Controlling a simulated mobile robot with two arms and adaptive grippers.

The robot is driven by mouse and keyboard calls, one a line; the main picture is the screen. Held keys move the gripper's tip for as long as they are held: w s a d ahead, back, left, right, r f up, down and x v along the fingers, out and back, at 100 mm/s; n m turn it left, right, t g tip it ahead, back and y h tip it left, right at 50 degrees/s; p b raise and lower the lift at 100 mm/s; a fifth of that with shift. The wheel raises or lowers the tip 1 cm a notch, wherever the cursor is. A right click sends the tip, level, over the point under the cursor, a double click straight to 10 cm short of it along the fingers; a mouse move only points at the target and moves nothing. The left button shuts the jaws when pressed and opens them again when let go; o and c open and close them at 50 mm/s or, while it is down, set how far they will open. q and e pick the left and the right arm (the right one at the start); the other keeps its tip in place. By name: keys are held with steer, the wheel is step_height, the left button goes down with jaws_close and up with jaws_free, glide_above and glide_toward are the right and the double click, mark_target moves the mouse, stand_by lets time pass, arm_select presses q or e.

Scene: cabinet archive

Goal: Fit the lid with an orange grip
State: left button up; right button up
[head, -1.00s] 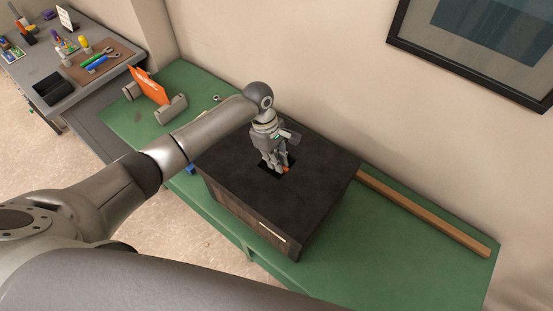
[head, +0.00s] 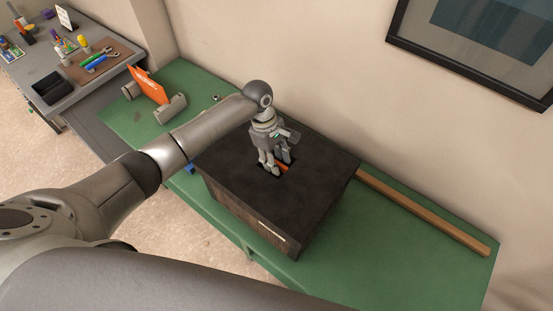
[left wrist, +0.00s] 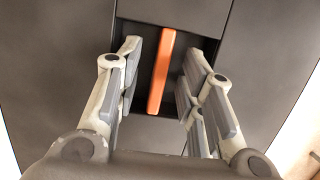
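The orange grip (head: 283,168) is a slim bar at a dark rectangular opening (left wrist: 144,40) in the top of the dark cabinet (head: 310,190). In the left wrist view the orange grip (left wrist: 160,72) runs lengthwise through the middle of that dark rectangle. The lid itself is hard to tell from the dark opening. My left gripper (head: 275,164) points down at the opening and is open. In the left wrist view its fingers (left wrist: 162,75) stand on either side of the grip, with a gap on both sides. My right gripper is not in view.
The cabinet stands on a green table (head: 360,245). A wooden strip (head: 425,213) lies along the wall at right. An orange folder (head: 149,86) and grey holders (head: 171,110) stand at left. A grey desk (head: 60,95) with tools is beyond.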

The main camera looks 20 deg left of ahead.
arm_select(q)
steer(key=shift+v, duration=2.4)
steer(key=s+v, duration=0.1)
steer(key=v, duration=1.1)
steer(key=shift+w, duration=0.45)
steer(key=shift+f, duration=0.1)
